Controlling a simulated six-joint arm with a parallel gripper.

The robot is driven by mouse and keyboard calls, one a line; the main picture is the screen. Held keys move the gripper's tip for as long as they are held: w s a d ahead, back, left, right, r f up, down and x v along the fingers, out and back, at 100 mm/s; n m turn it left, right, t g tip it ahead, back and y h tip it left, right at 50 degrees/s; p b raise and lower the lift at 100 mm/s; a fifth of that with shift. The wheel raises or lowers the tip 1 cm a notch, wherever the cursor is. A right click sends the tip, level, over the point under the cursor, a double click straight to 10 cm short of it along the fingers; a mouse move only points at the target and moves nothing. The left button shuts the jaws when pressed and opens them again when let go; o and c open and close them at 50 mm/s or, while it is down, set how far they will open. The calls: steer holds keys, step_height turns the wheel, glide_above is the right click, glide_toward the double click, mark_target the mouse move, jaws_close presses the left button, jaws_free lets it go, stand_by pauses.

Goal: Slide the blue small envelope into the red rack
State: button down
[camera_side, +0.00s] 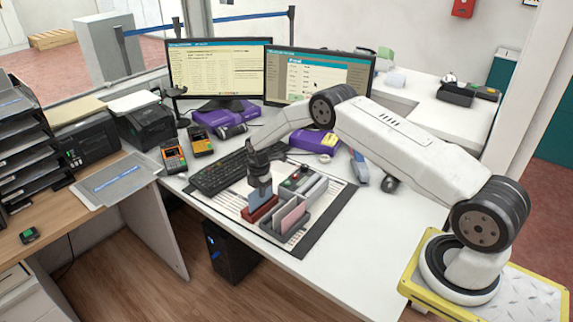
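The blue small envelope (254,200) stands upright at the left of the mat, with its lower edge at the red rack (260,213). Its lower part is hidden by the rack's front wall, so it appears to be at least partly in the slot. My gripper (264,188) points down at the envelope's upper edge and appears shut on it. The fingers are small and dark here, and the exact grip is hard to make out.
Grey racks (271,225) stand right of the red rack, one with a pink envelope (292,216). More grey holders stand behind. A black keyboard (224,172) lies behind left, and monitors (220,70) stand at the back. The desk's front right is clear.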

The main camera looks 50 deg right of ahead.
steer(key=shift+f, duration=1.25)
stand_by(0.5)
steer(key=c, duration=0.7)
jaws_free()
steer(key=shift+c, duration=0.2)
steer(key=shift+r, duration=0.1)
steer(key=shift+r, duration=3.8)
